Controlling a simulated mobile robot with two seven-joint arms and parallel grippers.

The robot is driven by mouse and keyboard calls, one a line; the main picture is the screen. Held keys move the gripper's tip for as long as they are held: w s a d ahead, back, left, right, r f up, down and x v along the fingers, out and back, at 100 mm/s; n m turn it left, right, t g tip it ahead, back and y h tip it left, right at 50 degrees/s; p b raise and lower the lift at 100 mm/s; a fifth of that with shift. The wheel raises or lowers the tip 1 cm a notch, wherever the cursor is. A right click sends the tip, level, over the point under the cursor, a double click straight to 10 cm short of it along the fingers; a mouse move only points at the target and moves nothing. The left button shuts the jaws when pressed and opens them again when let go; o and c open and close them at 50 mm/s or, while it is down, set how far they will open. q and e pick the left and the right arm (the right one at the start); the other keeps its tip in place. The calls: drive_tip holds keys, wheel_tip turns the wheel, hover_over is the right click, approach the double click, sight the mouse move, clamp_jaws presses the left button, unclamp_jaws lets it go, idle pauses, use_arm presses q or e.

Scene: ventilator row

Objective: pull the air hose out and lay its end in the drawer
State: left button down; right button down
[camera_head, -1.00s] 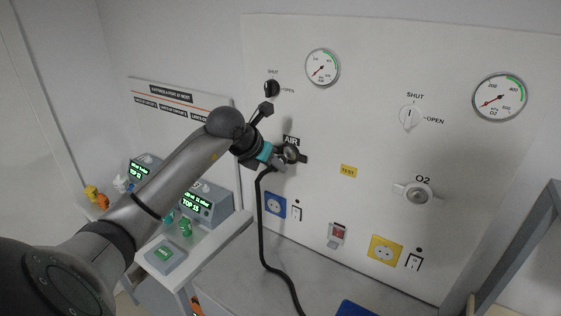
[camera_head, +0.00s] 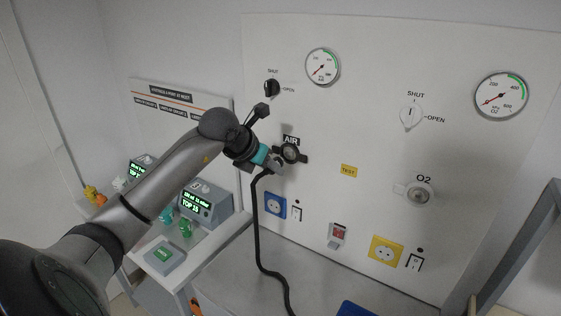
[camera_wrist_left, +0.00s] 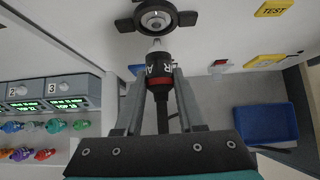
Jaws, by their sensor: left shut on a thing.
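The air hose (camera_head: 257,225) is black and hangs from my left gripper (camera_head: 276,164) down toward the grey surface below. In the left wrist view, my left gripper (camera_wrist_left: 159,78) is shut on the hose's dark plug (camera_wrist_left: 159,66), which has a red band and white lettering. The plug's pale metal tip points at the AIR outlet (camera_wrist_left: 155,18), with a small gap between them. In the head view the AIR outlet (camera_head: 291,153) is just up and right of the gripper. I cannot clearly make out a drawer. My right gripper is not in view.
A blue tray (camera_wrist_left: 265,122) lies low at the right of the wrist view; its edge shows in the head view (camera_head: 355,308). The O2 outlet (camera_head: 418,194), sockets and gauges are on the wall panel. Monitors (camera_head: 206,206) stand on a side table at left.

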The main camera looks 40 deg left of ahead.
use_arm(q)
drive_tip(key=shift+s, duration=0.25)
idle(0.4)
drive_tip(key=shift+s+d+b, duration=0.15)
drive_tip(key=shift+s+b, duration=0.55)
drive_tip(key=shift+s, duration=0.5)
drive_tip(key=shift+s+d+b, duration=0.15)
drive_tip(key=shift+s+b, duration=0.55)
drive_tip(key=shift+s, duration=0.5)
